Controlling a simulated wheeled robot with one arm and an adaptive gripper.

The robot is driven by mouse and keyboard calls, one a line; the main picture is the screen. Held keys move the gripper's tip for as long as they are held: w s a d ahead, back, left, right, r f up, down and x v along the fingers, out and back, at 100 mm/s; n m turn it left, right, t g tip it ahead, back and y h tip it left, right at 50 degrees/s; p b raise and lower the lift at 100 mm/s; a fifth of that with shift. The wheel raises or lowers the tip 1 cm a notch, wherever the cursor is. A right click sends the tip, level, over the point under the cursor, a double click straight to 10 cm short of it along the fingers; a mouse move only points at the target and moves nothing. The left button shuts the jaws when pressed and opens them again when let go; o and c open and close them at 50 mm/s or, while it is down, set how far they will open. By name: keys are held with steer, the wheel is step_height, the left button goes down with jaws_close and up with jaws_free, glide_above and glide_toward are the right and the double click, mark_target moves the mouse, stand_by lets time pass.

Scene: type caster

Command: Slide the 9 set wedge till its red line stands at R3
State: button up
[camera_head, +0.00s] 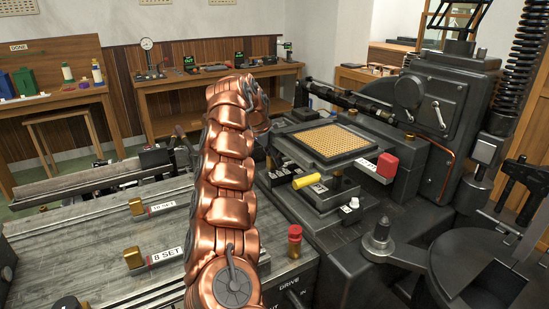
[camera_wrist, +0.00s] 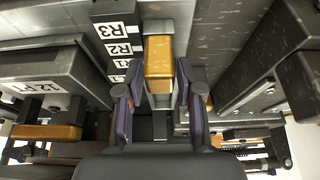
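In the wrist view my gripper (camera_wrist: 160,88) has its two fingers on either side of a brass block (camera_wrist: 160,65), very close to it. I cannot tell whether the pads press on the block or leave a small gap. No 9 set label and no red line show, so I cannot confirm that this is the 9 set wedge. A dark strip with white marks R3 (camera_wrist: 112,30), R2 and R1 stands left of the block, R3 farthest from my gripper. In the head view my copper arm hides my gripper.
Brass-ended pieces labelled 8 SET (camera_head: 163,257) and 10 SET (camera_head: 161,208) lie on the grey bed, left of my arm. A red-capped brass post (camera_head: 294,240) stands right of it. The caster with its brass matrix grid (camera_head: 332,143) and a yellow cylinder (camera_head: 306,181) stand farther right.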

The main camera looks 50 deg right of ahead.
jaws_close()
stand_by(0.6)
